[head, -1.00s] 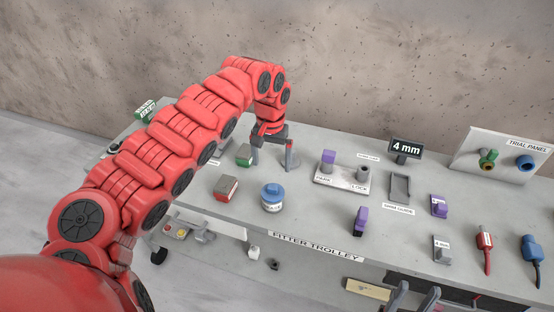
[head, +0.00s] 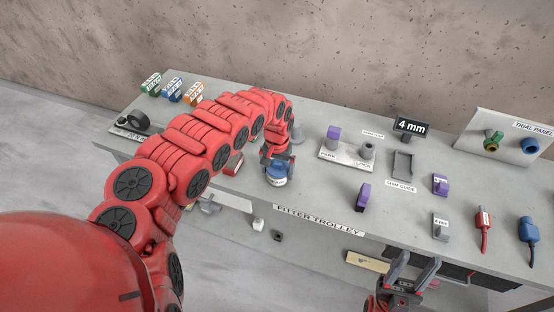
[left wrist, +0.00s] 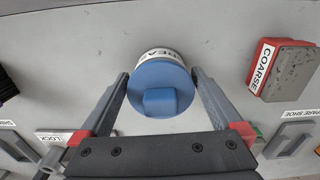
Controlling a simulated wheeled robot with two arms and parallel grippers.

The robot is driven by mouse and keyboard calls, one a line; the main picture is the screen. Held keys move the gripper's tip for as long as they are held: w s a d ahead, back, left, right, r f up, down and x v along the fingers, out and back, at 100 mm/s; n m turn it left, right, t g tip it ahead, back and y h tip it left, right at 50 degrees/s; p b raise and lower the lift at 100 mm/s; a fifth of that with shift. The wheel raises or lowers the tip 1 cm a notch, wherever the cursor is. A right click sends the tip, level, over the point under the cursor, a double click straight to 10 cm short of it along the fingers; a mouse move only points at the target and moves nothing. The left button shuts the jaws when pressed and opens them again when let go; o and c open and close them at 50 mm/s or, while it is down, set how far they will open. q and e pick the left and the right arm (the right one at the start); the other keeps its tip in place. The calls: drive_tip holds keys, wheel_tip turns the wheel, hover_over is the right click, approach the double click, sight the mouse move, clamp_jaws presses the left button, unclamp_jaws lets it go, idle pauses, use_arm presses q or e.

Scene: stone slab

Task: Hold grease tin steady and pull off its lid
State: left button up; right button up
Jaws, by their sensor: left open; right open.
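The grease tin (head: 277,182) is a white, labelled tin with a blue knobbed lid (left wrist: 150,75), standing upright near the front edge of the trolley top. The lid sits on the tin. My left gripper (head: 276,160) is over the tin from above. In the left wrist view, its open fingers (left wrist: 160,76) lie one on each side of the tin and lid, close to them; I cannot tell whether they touch. My right gripper (head: 412,266) is open and empty in front of the trolley's front edge, to the right of the tin.
The red and grey COARSE block (left wrist: 282,70) stands close beside the tin. A park/lock plate (head: 345,154) with a purple-topped post lies to the right, with a purple piece (head: 363,195) in front. Several small boxes (head: 172,90) stand at the back left. Bare top lies right of the tin.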

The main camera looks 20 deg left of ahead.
use_arm(q)
drive_tip(key=shift+f, duration=0.75)
drive_tip(key=shift+c, duration=0.2)
clamp_jaws()
idle(0.3)
idle(0.4)
idle(0.6)
drive_tip(key=shift+o, duration=0.2)
unclamp_jaws()
drive_tip(key=shift+r, duration=0.1)
